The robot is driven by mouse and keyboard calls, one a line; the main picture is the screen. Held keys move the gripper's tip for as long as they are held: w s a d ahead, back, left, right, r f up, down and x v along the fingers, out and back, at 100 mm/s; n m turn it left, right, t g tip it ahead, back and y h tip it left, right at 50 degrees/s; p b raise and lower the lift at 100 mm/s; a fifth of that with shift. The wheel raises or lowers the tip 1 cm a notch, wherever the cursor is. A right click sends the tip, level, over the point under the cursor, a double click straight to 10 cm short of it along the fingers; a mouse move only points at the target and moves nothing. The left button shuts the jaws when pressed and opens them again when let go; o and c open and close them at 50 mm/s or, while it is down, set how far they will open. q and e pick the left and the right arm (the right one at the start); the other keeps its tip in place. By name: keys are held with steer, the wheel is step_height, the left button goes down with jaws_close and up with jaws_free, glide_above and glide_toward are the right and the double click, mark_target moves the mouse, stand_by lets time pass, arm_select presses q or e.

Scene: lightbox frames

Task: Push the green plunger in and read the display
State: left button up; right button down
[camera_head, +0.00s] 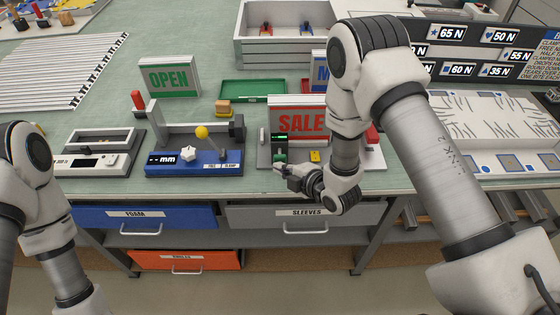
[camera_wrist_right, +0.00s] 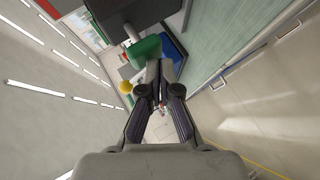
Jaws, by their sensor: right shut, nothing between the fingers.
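The green plunger (camera_head: 280,157) sits at the front of a small dark test stand (camera_head: 263,152) on the bench. It also shows as a green block with a pale rod behind it in the right wrist view (camera_wrist_right: 143,49). A small display (camera_head: 279,137) with green lit characters is above the plunger; they are too small to read. My right gripper (camera_head: 284,169) is shut and empty, with its tips right at the plunger's front. In the right wrist view its fingertips (camera_wrist_right: 159,68) overlap the plunger's edge; I cannot tell whether they touch. My left gripper is out of view.
A blue gauge (camera_head: 195,168) marked mm and a grey scale (camera_head: 97,160) stand to the left. A SALE sign (camera_head: 300,120) stands behind the stand, and a yellow block (camera_head: 315,156) lies to its right. Drawers (camera_head: 305,213) are below the bench edge.

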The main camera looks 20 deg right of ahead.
steer(key=shift+w+d+b, duration=0.2)
steer(key=shift+w, duration=0.5)
steer(key=shift+w+d+b, duration=0.2)
steer(key=shift+w, duration=0.5)
stand_by(1.0)
stand_by(0.4)
steer(key=shift+s+a, duration=0.3)
steer(key=shift+s, duration=0.7)
steer(key=shift+s+a, duration=0.25)
steer(key=shift+s, duration=0.7)
steer(key=s, duration=0.2)
steer(key=s+a, duration=0.1)
steer(key=s, duration=0.1)
steer(key=shift+s+a, duration=0.2)
steer(key=shift+s, duration=0.2)
steer(key=shift+f, duration=0.15)
